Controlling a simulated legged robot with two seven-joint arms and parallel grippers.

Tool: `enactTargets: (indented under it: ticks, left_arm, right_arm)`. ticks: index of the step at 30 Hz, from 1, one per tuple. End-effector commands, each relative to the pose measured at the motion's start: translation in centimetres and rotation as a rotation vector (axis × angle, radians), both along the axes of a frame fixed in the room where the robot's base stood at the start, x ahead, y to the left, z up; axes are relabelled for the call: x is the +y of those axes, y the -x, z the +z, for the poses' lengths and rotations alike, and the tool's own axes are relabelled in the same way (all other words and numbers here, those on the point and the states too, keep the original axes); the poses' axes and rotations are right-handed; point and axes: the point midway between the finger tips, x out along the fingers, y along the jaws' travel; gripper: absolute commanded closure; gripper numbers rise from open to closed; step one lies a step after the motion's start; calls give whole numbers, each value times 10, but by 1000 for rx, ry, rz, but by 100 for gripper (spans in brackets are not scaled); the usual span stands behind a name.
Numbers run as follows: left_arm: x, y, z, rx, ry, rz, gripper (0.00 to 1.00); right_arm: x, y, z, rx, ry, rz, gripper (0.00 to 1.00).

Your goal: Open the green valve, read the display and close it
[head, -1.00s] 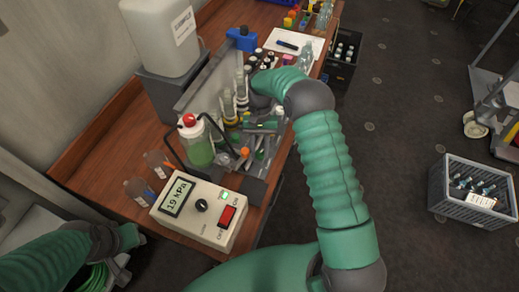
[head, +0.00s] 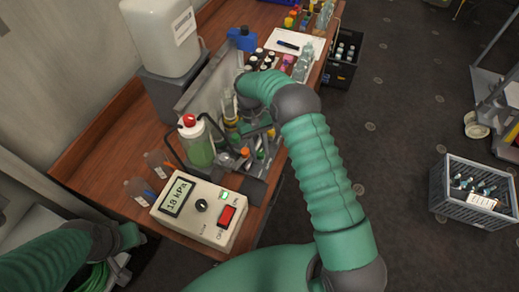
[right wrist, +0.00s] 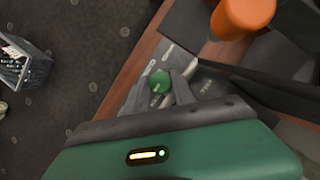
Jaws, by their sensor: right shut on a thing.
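The green valve (right wrist: 160,82) is a small round green knob in the right wrist view. My right gripper (right wrist: 160,90) is shut on it, with one grey finger on each side. In the head view my right gripper (head: 262,130) is over the filtration rig, and the arm partly hides it and the knob. The display (head: 178,196) on the cream box (head: 204,212) appears to read 18 kPa. Its red switch (head: 227,216) and green lamp (head: 224,195) face up. My left gripper (head: 130,236) is low at the left; its jaws are unclear.
A red-capped bottle with green liquid (head: 200,150) stands beside the rig. Two small bottles (head: 139,190) are left of the box. A white canister (head: 160,35) stands behind. A grey crate (head: 470,190) is on the floor at right, with open floor between.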

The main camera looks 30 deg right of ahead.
Motion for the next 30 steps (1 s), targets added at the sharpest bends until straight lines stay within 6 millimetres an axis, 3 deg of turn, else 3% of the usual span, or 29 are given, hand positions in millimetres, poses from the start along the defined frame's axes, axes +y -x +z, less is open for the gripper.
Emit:
enactTargets:
  ticks: [7, 8, 12, 23, 26, 30]
  left_arm:
    - [0, 0, 0, 0, 0, 0, 64]
    - [0, 0, 0, 0, 0, 0, 64]
    - [0, 0, 0, 0, 0, 0, 64]
    - [0, 0, -2, 0, 0, 0, 64]
    - [0, 0, -6, 0, 0, 0, 64]
    - [0, 0, -12, 0, 0, 0, 64]
  right_arm:
    - [-1, -5, 2, -18, 2, -1, 100]
    - [-1, -5, 2, -18, 2, -1, 66]
    - [0, -3, 1, -13, 1, -1, 49]
    - [0, -3, 6, -9, 1, -1, 49]
    - [-1, -11, 20, -10, 1, -1, 49]
    - [-1, -26, 54, -12, 0, 0, 49]
